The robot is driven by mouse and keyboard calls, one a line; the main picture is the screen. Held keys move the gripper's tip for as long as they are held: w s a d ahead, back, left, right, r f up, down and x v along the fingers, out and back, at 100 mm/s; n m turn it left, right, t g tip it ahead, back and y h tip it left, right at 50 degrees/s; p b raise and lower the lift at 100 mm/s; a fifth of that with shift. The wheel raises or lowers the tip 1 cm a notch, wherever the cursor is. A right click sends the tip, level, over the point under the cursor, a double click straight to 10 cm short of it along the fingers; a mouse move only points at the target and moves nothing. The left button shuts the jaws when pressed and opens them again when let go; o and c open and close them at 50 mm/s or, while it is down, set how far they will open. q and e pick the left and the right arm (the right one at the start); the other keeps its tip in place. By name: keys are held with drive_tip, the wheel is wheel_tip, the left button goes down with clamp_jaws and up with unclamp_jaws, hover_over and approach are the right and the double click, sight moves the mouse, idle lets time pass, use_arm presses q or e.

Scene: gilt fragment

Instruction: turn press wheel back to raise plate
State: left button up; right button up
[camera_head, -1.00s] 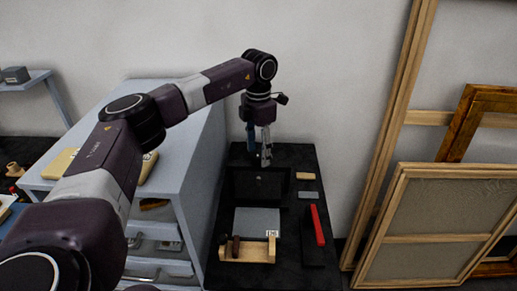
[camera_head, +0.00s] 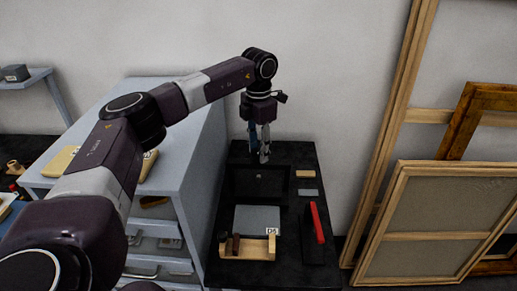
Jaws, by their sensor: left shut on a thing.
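My left gripper (camera_head: 260,152) reaches down from above at the back edge of the press, fingers pointing down. Its jaws are shut on a thin part there, which I take for the press wheel; the wheel itself is too small and dark to make out behind the fingers. A grey plate or block (camera_head: 257,219) lies in front of the press. My right gripper is out of view.
A wooden holder (camera_head: 258,248) with a dark-handled tool and a small label sits in front. A red bar (camera_head: 317,223), a wooden block (camera_head: 306,174) and a grey block (camera_head: 308,193) lie right. A grey drawer cabinet (camera_head: 185,130) stands left; framed canvases (camera_head: 430,215) lean right.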

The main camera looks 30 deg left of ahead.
use_arm(q)
drive_tip(key=n, duration=0.3)
drive_tip(key=shift+r+n, duration=0.1)
drive_tip(key=shift+n, duration=0.3)
drive_tip(key=n+p, duration=0.1)
drive_tip(key=n, duration=0.3)
drive_tip(key=shift+w+n, duration=0.1)
drive_tip(key=shift+n, duration=0.2)
drive_tip(key=n, duration=0.4)
drive_tip(key=shift+n+p, duration=0.3)
drive_tip(key=shift+p, duration=0.05)
drive_tip(key=n, duration=0.4)
drive_tip(key=shift+r+p, duration=0.1)
drive_tip(key=shift+p, duration=0.2)
drive_tip(key=n, duration=0.4)
drive_tip(key=n+p, duration=0.1)
drive_tip(key=n, duration=0.3)
drive_tip(key=shift+n, duration=0.3)
drive_tip(key=n+p, duration=0.1)
drive_tip(key=n, duration=0.2)
drive_tip(key=shift+n, duration=0.3)
drive_tip(key=shift+a+n+p, duration=0.1)
drive_tip(key=shift+n+p, duration=0.2)
drive_tip(key=shift+n, duration=1.3)
drive_tip(key=shift+n, duration=0.3)
